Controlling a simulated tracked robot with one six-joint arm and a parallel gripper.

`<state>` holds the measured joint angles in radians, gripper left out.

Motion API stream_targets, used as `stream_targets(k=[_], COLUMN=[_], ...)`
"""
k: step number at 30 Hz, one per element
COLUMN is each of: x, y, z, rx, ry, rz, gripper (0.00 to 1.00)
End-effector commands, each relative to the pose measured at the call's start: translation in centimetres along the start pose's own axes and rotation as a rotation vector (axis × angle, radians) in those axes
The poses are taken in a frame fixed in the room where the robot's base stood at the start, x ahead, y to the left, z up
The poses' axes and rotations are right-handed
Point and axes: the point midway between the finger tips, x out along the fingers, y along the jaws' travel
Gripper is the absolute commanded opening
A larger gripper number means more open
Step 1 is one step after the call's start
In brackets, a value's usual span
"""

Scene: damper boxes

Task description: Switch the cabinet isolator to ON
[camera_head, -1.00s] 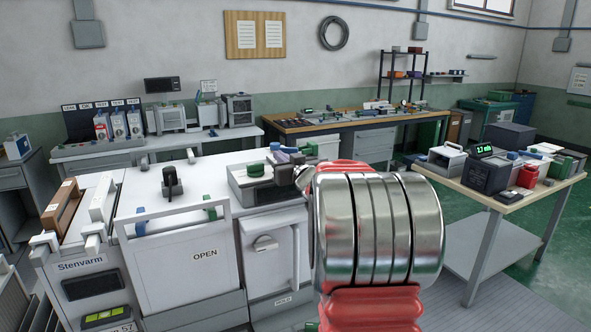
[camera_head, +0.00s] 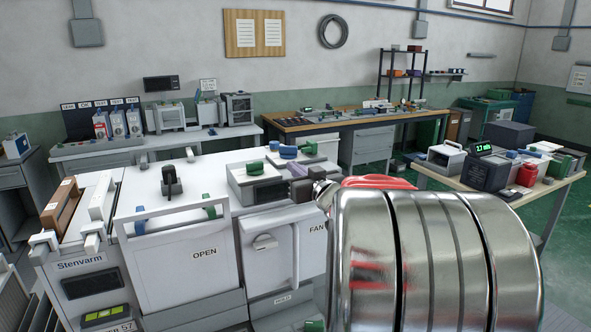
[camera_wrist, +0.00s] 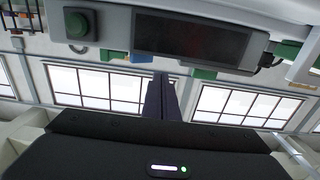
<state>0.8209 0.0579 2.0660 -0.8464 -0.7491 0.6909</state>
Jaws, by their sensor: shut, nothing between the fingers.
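The white cabinet marked Stenvarm (camera_head: 80,263) fills the left and middle of the head view. A black upright handle (camera_head: 172,181) stands on its top. I cannot tell which is the isolator, nor read any ON mark.
A box with a green knob (camera_head: 252,168) and a blue knob (camera_head: 288,152) are close to my gripper on the cabinet top. My metal-banded arm covers the lower right. A side table (camera_head: 490,205) with instruments stands at right. Workbenches line the back wall.

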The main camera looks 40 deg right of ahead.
Motion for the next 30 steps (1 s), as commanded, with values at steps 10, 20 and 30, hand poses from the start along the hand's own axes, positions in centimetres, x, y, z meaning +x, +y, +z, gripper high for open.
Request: stream_targets(k=[10,20,30], x=[0.0,-2.1,-9.2], y=[-0.6,-5.8,-13.9], z=[-0.2,-0.2,3.2], rx=[-0.005,-0.037,-0.054], ry=[-0.007,-0.131,-0.393], rz=[0.009,0.098,0.132], gripper=[0.14,0.33,0.33])
